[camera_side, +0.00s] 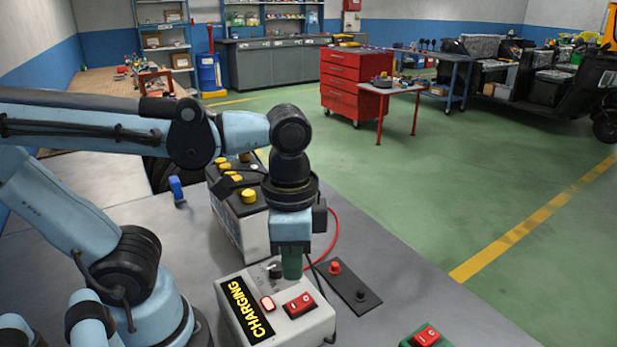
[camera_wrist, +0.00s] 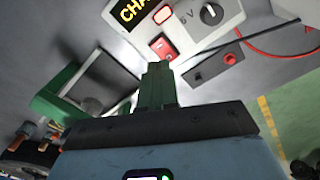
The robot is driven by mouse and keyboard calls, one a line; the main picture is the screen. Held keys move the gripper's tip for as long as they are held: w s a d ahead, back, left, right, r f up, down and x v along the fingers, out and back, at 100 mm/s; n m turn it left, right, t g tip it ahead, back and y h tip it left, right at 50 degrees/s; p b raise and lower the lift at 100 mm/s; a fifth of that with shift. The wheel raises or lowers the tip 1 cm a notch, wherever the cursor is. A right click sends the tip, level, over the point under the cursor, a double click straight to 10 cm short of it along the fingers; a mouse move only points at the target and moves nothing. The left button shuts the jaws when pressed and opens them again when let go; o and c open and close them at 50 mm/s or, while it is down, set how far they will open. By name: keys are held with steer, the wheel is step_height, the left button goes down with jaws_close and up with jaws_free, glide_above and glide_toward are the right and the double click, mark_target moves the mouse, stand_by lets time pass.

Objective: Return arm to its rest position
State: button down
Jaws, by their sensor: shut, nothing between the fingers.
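My gripper (camera_side: 292,268) points straight down over the charger box in the side view, with its green fingers together and nothing between them. In the wrist view my gripper (camera_wrist: 157,68) shows its fingers side by side. The charger box (camera_side: 240,331) is pale with a black "CHARGING" label, a red rocker switch (camera_side: 299,304), a small lit red button (camera_side: 268,303) and a dark knob (camera_side: 274,270). The fingertips are close to the box top; I cannot tell whether they touch it. The box also shows in the wrist view (camera_wrist: 215,34).
A battery (camera_side: 252,226) with yellow caps stands behind the box. A black terminal plate (camera_side: 349,289) with a red and a black post lies to the right, near a red cable (camera_side: 334,235). The grey bench (camera_side: 400,265) is clear at right.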

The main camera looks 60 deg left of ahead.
steer(key=shift+r, duration=0.25)
steer(key=w+n+t, duration=0.1)
steer(key=w+a+f+t, duration=0.1)
steer(key=w+a+n+t, duration=0.1)
steer(key=w, duration=0.1)
steer(key=shift+a+f+n+h, duration=0.2)
steer(key=shift+f+n+h, duration=0.05)
steer(key=shift+n+h, duration=0.05)
steer(key=w+a+n+t, duration=0.3)
steer(key=w+a+t, duration=0.1)
steer(key=shift+w+a, duration=0.25)
steer(key=shift+a, duration=0.05)
stand_by(0.3)
